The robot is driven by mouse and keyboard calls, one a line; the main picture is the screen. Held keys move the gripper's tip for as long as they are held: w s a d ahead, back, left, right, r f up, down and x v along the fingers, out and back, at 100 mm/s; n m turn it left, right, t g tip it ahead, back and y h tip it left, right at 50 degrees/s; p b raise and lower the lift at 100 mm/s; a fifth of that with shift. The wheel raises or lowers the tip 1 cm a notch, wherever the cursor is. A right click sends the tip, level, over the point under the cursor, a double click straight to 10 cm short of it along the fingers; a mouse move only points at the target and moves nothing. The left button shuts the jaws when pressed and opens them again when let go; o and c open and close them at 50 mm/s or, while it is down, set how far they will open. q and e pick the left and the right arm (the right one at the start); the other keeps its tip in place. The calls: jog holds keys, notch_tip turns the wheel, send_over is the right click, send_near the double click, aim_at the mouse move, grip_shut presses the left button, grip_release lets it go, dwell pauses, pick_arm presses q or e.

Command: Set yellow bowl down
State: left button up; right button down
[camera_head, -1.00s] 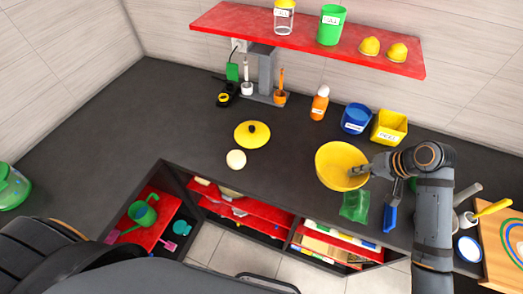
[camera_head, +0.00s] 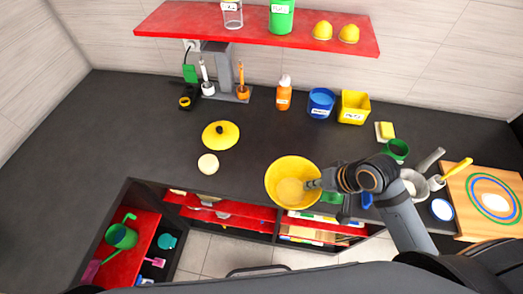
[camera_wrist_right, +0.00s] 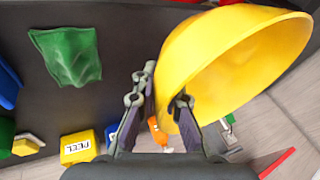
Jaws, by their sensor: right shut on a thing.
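The yellow bowl (camera_head: 284,172) shows in the head view near the counter's front edge, its open side facing up toward the camera. My right gripper (camera_head: 313,184) comes from the right and is shut on the bowl's right rim. In the right wrist view the bowl (camera_wrist_right: 235,60) is large, with its rim between the fingers of the right gripper (camera_wrist_right: 165,90). Whether the bowl's base touches the dark counter (camera_head: 110,130) is hidden. My left gripper is not in view.
A yellow lid (camera_head: 220,134) and a pale round thing (camera_head: 208,164) lie left of the bowl. An orange bottle (camera_head: 284,95), blue container (camera_head: 321,101) and yellow bin (camera_head: 353,106) stand behind. A green cloth (camera_wrist_right: 68,55) lies nearby. The counter's left side is clear.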

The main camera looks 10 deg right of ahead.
aim_at(312, 194)
jog(key=shift+s+a+r, duration=0.25)
jog(key=shift+s+r, duration=0.3)
jog(key=shift+s, duration=0.05)
jog(key=shift+s+a+r, duration=0.2)
jog(key=shift+s+r, duration=0.3)
jog(key=shift+s, duration=0.1)
jog(key=w+f+b, duration=0.2)
jog(key=b, duration=0.3)
jog(key=shift+w+f, duration=0.3)
jog(key=shift+w, duration=0.1)
jog(key=w, duration=0.4)
jog(key=w+f+p, duration=0.1)
jog(key=w, duration=0.1)
jog(key=w+f, duration=0.2)
jog(key=w+f+p, duration=0.1)
jog(key=w+f, duration=0.2)
jog(key=shift+d+f, duration=0.15)
jog(key=shift+f, duration=0.2)
jog(key=shift+w+f, duration=0.35)
jog(key=shift+f, duration=0.2)
notch_tip(312, 194, down, 2)
jog(key=shift+f+p, duration=0.25)
jog(key=shift+p, duration=0.45)
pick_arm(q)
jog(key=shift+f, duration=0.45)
pick_arm(e)
jog(key=shift+f, duration=0.25)
